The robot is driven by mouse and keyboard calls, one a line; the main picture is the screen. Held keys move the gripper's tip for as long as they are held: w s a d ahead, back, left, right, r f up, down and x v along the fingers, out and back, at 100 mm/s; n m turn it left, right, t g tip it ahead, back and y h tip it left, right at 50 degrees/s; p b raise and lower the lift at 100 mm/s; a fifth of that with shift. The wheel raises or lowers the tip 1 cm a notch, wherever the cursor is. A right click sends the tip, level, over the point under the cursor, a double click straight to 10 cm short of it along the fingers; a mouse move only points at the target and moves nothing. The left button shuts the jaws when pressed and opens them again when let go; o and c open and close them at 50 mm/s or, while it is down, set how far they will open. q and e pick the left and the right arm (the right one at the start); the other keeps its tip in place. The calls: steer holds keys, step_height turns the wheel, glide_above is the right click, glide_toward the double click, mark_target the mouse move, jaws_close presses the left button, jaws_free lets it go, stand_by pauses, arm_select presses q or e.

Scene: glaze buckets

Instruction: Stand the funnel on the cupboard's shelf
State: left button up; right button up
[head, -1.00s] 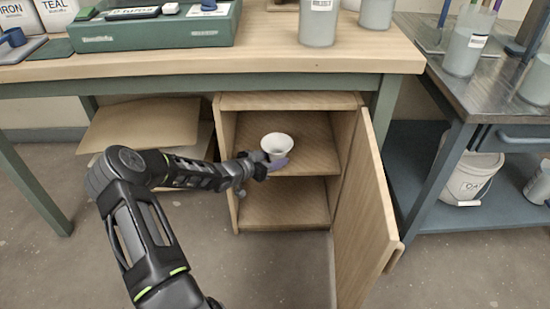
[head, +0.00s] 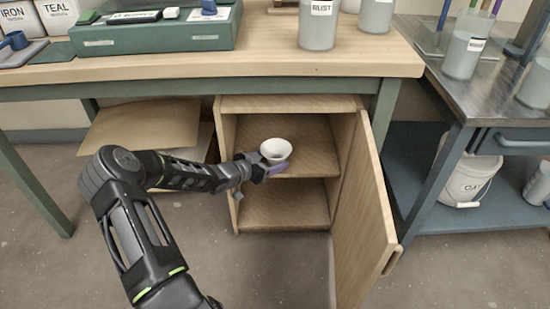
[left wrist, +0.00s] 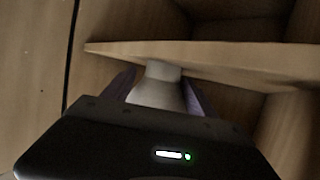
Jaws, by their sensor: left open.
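In the left wrist view the pale funnel (left wrist: 157,92) is between the two purple fingers (left wrist: 158,95), close to the shelf edge (left wrist: 215,60). Gaps between fingers and funnel are hard to judge, and the funnel's foot is hidden in the head view. My right gripper is not in view.
The cupboard door (head: 363,215) stands open on the right. The lower compartment (head: 285,203) is empty. The bench top (head: 250,65) overhangs the cupboard. Cardboard sheets (head: 140,125) lie on the left. A white bucket (head: 468,178) stands on the right bench's lower shelf.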

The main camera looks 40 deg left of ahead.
arm_select(q)
steer(key=p+v, duration=0.3)
steer(key=v, duration=0.7)
steer(key=shift+s+r+p, duration=0.2)
steer(key=shift+s+p, duration=0.1)
steer(key=shift+p, duration=0.05)
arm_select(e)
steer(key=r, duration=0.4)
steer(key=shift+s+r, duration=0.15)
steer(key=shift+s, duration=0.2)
arm_select(q)
steer(key=shift+a, duration=0.1)
